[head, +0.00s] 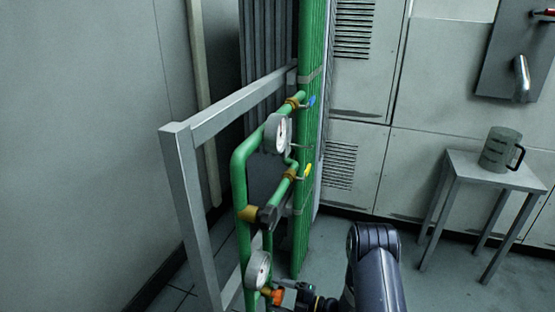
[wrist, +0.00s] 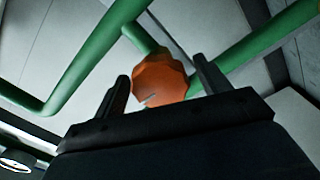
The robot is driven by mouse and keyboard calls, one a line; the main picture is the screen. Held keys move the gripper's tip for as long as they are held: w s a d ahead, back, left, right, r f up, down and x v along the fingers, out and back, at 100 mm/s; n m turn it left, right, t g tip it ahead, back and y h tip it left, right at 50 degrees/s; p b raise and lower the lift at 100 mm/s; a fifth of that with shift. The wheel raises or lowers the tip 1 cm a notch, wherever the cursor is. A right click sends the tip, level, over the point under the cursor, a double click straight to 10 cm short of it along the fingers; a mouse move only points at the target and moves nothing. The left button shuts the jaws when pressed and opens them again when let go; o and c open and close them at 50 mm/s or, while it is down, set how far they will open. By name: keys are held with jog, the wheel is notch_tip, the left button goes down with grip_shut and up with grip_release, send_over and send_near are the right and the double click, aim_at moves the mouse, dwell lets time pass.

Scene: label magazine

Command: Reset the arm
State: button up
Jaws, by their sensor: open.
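My arm (head: 376,268) rises at the bottom centre of the head view and reaches left toward the green pipes. My gripper (wrist: 160,88) shows in the wrist view with its two dark fingers apart. An orange valve fitting (wrist: 160,78) on a green pipe appears between and beyond the fingertips. I cannot tell whether the fingers touch it. In the head view my gripper (head: 283,290) is small and dark near an orange fitting (head: 277,296) at the bottom, beside the lower gauge. No held object shows.
Green pipework (head: 240,185) carries two round gauges, the upper (head: 279,133) and the lower (head: 258,270), plus blue (head: 311,101) and yellow (head: 308,170) handles. A grey metal frame (head: 190,210) stands left. Open floor lies between.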

jog(key=p+v, duration=0.2)
jog(key=v, duration=0.9)
jog(key=b+x, duration=0.2)
jog(key=x, duration=0.9)
jog(key=shift+a, duration=0.15)
jog(key=shift+d+n, duration=0.2)
jog(key=shift+n, duration=0.6)
jog(key=n+b, duration=0.1)
jog(key=n, duration=0.2)
jog(key=n+b, duration=0.1)
jog(key=n, duration=0.5)
jog(key=shift+f, duration=0.1)
jog(key=n+b, duration=0.1)
jog(key=n, duration=0.4)
jog(key=shift+n, duration=0.4)
jog(key=n+b, duration=0.1)
jog(key=n, duration=0.4)
